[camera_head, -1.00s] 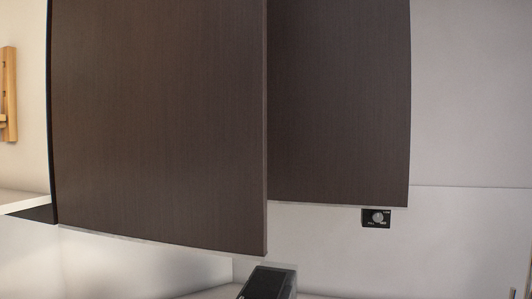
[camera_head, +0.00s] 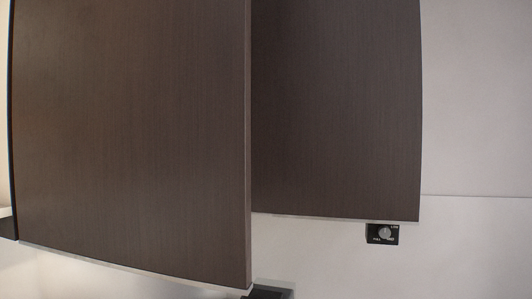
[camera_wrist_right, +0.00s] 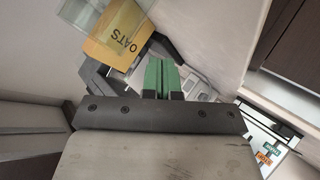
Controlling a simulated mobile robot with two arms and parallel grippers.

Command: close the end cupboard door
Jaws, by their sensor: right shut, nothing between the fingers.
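A dark brown cupboard door (camera_head: 130,140) fills the left of the head view and stands out from the wall, with its near vertical edge and bottom edge showing. Its hinges and any handle are not visible. A second dark brown panel (camera_head: 335,110) lies behind it to the right, partly covered by it. My right gripper (camera_wrist_right: 160,62) shows in the right wrist view with its green fingers together and nothing between them. Whether it touches the door cannot be told. My left gripper is not in view.
A small black control with a round knob (camera_head: 382,234) is on the pale wall under the rear panel.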

